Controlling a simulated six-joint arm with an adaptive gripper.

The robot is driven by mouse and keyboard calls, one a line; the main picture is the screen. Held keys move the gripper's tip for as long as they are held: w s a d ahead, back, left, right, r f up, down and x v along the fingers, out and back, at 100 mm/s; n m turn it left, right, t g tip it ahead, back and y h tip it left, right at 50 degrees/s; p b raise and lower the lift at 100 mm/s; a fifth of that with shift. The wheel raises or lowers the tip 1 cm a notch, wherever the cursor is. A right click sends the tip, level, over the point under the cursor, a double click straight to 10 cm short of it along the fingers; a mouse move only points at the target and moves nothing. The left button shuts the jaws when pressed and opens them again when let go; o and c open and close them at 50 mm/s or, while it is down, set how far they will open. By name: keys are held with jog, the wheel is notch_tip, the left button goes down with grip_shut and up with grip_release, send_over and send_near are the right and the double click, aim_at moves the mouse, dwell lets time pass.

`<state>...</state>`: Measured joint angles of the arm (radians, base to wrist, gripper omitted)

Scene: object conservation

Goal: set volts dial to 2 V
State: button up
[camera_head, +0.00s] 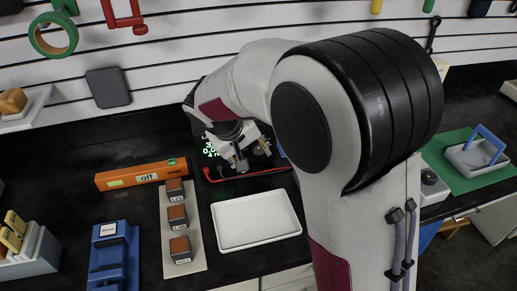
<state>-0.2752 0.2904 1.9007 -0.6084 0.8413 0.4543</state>
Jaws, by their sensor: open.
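A dark instrument (213,172) with green digits and a red edge stands at the back of the bench, left of my arm. Its digits are partly covered and too small to read surely. My gripper (243,164) is in front of this instrument with its fingers pointing down at it, and they look apart and empty. The volts dial cannot be made out; my gripper and arm hide part of the instrument's face. Whether a finger touches the instrument cannot be told.
A white tray (256,244) lies in front of the instrument. Left of it are a beige strip (196,258) with 3 brown-topped blocks, an orange bar (112,181) marked "off", and a blue fixture (107,262). A green mat (438,160) lies at right, beyond my arm.

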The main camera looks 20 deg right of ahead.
aim_at(260, 151)
jog(key=shift+m+t, duration=0.5)
jog(key=shift+m, duration=0.2)
jog(key=w, duration=0.1)
jog(key=w+r, duration=0.2)
jog(key=shift+w+d+r, duration=0.2)
jog(key=shift+d+r, duration=0.05)
jog(key=shift+d, duration=0.05)
jog(key=shift+x, duration=3.9)
jog(key=shift+d, duration=0.1)
jog(key=c, duration=1.1)
